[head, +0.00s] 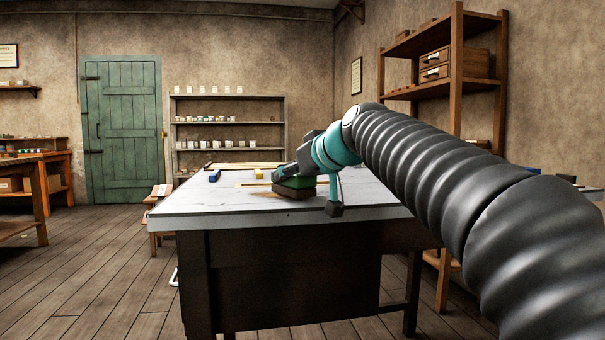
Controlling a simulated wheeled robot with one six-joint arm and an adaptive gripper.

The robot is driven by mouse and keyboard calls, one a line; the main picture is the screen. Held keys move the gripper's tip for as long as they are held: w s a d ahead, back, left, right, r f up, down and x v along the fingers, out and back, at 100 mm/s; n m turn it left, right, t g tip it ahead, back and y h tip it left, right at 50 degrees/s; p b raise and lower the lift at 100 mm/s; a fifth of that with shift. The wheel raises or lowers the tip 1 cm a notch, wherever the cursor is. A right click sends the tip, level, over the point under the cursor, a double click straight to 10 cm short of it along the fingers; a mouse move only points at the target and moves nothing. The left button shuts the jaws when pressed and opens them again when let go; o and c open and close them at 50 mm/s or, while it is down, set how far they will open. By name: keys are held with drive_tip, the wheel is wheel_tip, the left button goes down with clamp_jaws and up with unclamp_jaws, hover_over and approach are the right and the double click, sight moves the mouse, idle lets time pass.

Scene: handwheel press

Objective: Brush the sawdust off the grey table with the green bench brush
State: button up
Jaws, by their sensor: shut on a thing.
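The green bench brush (297,184) is on the near part of the grey table (185,207), its dark bristles down at the top. My gripper (283,173) is shut on the brush from above. The arm reaches in from the right and hides part of the table's right side. A faint tan patch (262,192), perhaps sawdust, shows just left of the brush. Its full extent cannot be made out, and whatever lies behind the brush and gripper is hidden.
A small blue object (215,176) and a yellow block (258,173) lie farther back on the table. A wooden strip (235,165) runs along its far side. Shelves (228,97) stand behind, and a wooden rack (455,80) stands at right. The table's left front is clear.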

sight(251, 199)
drive_tip(key=shift+s+a+f+p, duration=0.1)
drive_tip(key=shift+s+a+p, duration=0.2)
drive_tip(key=shift+a, duration=0.9)
drive_tip(key=shift+s+a+f+p, duration=0.15)
drive_tip(key=shift+s+a, duration=0.25)
drive_tip(key=shift+a, duration=0.75)
drive_tip(key=shift+s+a+p, duration=0.2)
drive_tip(key=shift+s+a, duration=0.15)
drive_tip(key=shift+a, duration=0.85)
drive_tip(key=shift+s+a+f, duration=0.15)
drive_tip(key=shift+a, duration=0.4)
drive_tip(key=shift+r+p, duration=2.65)
drive_tip(key=shift+r, duration=0.4)
drive_tip(key=shift+r+p, duration=1.3)
drive_tip(key=shift+r, duration=0.2)
